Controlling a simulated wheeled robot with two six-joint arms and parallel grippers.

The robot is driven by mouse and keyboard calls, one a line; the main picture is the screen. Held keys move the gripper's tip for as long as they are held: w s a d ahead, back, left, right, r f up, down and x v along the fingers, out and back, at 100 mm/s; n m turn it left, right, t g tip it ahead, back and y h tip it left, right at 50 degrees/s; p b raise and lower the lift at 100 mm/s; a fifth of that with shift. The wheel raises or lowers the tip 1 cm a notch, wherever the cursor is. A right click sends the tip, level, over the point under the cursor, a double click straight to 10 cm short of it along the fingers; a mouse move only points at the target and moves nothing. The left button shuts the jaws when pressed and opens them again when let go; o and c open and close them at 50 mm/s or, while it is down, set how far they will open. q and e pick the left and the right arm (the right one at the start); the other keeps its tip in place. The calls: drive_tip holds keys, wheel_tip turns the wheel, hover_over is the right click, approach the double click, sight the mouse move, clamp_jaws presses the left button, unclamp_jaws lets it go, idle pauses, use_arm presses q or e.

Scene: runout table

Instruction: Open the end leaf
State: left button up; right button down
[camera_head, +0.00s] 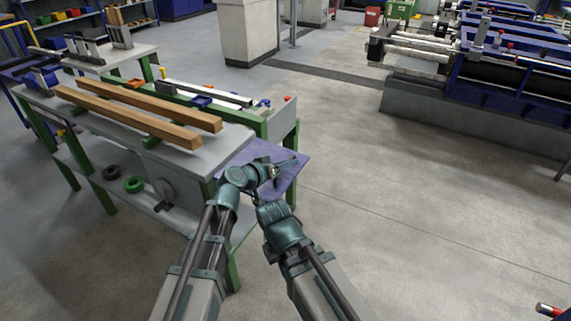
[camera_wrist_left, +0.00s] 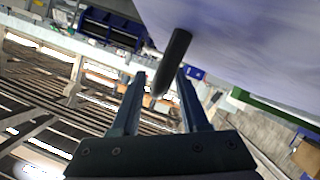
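The end leaf (camera_head: 292,182) is a blue-violet panel at the right-hand end of the runout table (camera_head: 205,158). Its exact tilt is hard to tell, and my arms cover part of it. My left gripper (camera_head: 281,169) is over the leaf in the head view. In the left wrist view the leaf's pale violet face (camera_wrist_left: 250,40) fills the upper right. A dark rod-like handle (camera_wrist_left: 177,48) reaches from it between the fingertips of my left gripper (camera_wrist_left: 161,76). The fingers are apart, with visible gaps beside the handle. My right gripper does not show.
Two long wooden beams (camera_head: 140,110) lie on the table. A green-framed bench (camera_head: 275,120) stands behind it. Rings and a disc lie on the lower shelf (camera_head: 130,190). Open floor (camera_head: 420,210) spreads to the right, with blue machinery (camera_head: 510,75) beyond.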

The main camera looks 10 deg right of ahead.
use_arm(q)
drive_tip(key=p+v, duration=0.4)
drive_tip(key=v, duration=0.8)
drive_tip(key=shift+s+r, duration=0.1)
drive_tip(key=shift+r, duration=0.05)
drive_tip(key=shift+p+v, duration=0.3)
drive_tip(key=shift+v, duration=0.5)
drive_tip(key=s+a+f+g+y, duration=0.5)
drive_tip(key=a+f, duration=0.1)
drive_tip(key=f, duration=0.5)
drive_tip(key=s+a+f+n+g+y, duration=0.4)
drive_tip(key=s+a+y, duration=0.15)
drive_tip(key=a, duration=0.65)
drive_tip(key=s+d+m+g+y, duration=0.1)
drive_tip(key=s+d+m, duration=0.1)
drive_tip(key=s+d, duration=0.3)
drive_tip(key=s+d+m, duration=0.2)
drive_tip(key=d, duration=0.5)
wheel_tip(320, 180, up, 16)
drive_tip(key=p, duration=1.5)
drive_tip(key=shift+f, duration=0.2)
